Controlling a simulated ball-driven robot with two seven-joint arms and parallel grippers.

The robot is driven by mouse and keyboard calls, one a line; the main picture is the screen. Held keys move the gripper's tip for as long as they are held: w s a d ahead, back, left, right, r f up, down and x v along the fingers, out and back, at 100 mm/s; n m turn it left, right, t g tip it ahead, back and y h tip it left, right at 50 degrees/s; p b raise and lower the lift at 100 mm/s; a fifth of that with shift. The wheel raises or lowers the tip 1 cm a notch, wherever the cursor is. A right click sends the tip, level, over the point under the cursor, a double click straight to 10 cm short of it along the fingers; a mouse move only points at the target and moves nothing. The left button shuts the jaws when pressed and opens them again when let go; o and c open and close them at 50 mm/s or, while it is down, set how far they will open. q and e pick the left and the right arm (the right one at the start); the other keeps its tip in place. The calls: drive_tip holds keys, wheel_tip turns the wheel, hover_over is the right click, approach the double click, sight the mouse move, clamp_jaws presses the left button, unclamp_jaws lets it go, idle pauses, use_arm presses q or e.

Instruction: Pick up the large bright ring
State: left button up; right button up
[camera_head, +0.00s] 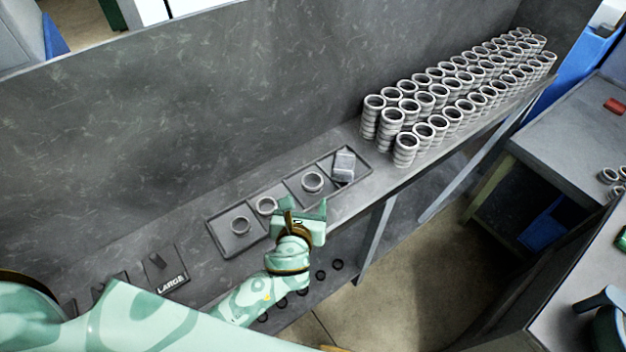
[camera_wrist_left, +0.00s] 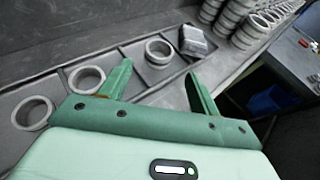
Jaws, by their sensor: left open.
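A shallow dark tray (camera_head: 212,236) with compartments lies along the bench. It holds a light ring (camera_head: 312,189) in the right part, a brighter, narrower-looking ring (camera_head: 266,211) in the middle and a duller ring (camera_head: 240,231) at the left. I cannot tell for sure which is the large bright one. In the left wrist view the right ring (camera_wrist_left: 159,61) lies just beyond the gap between my fingers, the middle ring (camera_wrist_left: 86,87) is left of them and the left ring (camera_wrist_left: 33,121) is farther left. My left gripper (camera_head: 306,210) is open and empty at the tray's near edge.
A grey metal block (camera_head: 344,163) sits in the tray's right end. Many stacked rings (camera_head: 440,100) stand on the bench to the right. A holder marked LARGE (camera_head: 168,270) is at the left. A back wall (camera_head: 200,110) rises behind the tray.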

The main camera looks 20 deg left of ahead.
use_arm(q)
approach(314, 176)
drive_tip(key=shift+w+a+r+b, duration=0.15)
drive_tip(key=shift+w+b, duration=0.15)
drive_tip(key=shift+b, duration=0.15)
drive_tip(key=shift+w+f, duration=0.25)
drive_tip(key=shift+w, duration=0.25)
drive_tip(key=b+x, duration=0.1)
drive_tip(key=x, duration=0.2)
drive_tip(key=shift+w+f+b, duration=0.25)
drive_tip(key=shift+f+b, duration=0.15)
drive_tip(key=shift+w+a+f, duration=0.1)
drive_tip(key=shift+w+f, duration=0.05)
drive_tip(key=shift+w, duration=0.25)
drive_tip(key=shift+s, duration=0.1)
drive_tip(key=shift+c, duration=1)
drive_tip(key=c, duration=0.7)
use_arm(e)
wheel_tip(314, 176, down, 3)
drive_tip(key=shift+s+d, duration=0.1)
